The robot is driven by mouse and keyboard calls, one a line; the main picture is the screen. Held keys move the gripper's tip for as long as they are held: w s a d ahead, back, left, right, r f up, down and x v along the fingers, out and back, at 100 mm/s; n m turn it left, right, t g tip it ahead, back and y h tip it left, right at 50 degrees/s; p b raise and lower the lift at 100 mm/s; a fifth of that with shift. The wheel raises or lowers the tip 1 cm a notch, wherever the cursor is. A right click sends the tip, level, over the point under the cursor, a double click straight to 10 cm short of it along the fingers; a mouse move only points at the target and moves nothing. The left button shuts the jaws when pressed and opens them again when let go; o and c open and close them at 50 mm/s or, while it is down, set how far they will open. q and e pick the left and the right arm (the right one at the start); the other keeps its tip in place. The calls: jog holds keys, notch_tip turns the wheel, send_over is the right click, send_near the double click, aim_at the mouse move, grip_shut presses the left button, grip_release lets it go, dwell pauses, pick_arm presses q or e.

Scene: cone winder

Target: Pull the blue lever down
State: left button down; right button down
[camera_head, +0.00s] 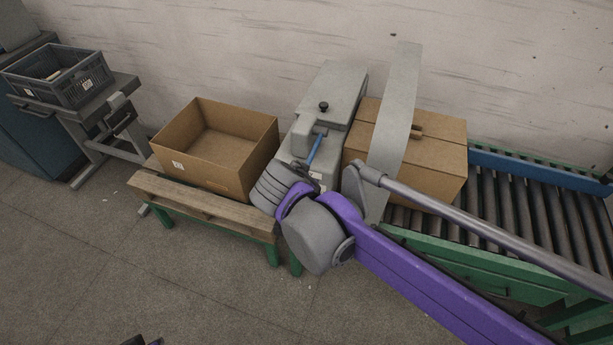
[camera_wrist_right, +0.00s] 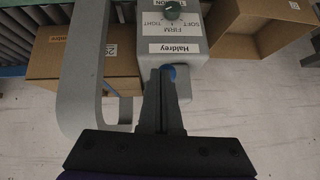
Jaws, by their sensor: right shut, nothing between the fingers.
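The blue lever (camera_head: 316,150) sticks up at a tilt from the front of the grey machine (camera_head: 338,90) in the head view. In the right wrist view only a small part of the blue lever (camera_wrist_right: 170,72) shows, right behind my fingertips. My right gripper (camera_wrist_right: 163,75) is shut and empty, its tips close to the lever; I cannot tell if they touch it. In the head view my right arm comes in from the right, its wrist in front of the machine, and its fingers are not clear.
An open cardboard box (camera_head: 190,170) stands left of the machine on a wooden-topped bench (camera_head: 190,200). A closed carton (camera_head: 440,150) sits right, behind a curved grey upright (camera_head: 396,100). A roller conveyor (camera_head: 530,205) runs right. A grey crate (camera_head: 60,80) stands far left.

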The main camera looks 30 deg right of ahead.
jog(key=v, duration=0.4)
jog(key=shift+f, duration=0.1)
dwell(0.7)
jog(key=s+a+f+n+y, duration=0.2)
jog(key=s+f+n, duration=0.3)
jog(key=f, duration=0.1)
jog(key=s+a+f+n+y+p, duration=0.1)
jog(key=s+f+n+y, duration=0.2)
jog(key=s+f+n, duration=0.2)
jog(key=shift+s+a+f+g+y, duration=0.3)
jog(key=shift+s+a+f+g, duration=0.1)
jog(key=shift+s+f, duration=0.25)
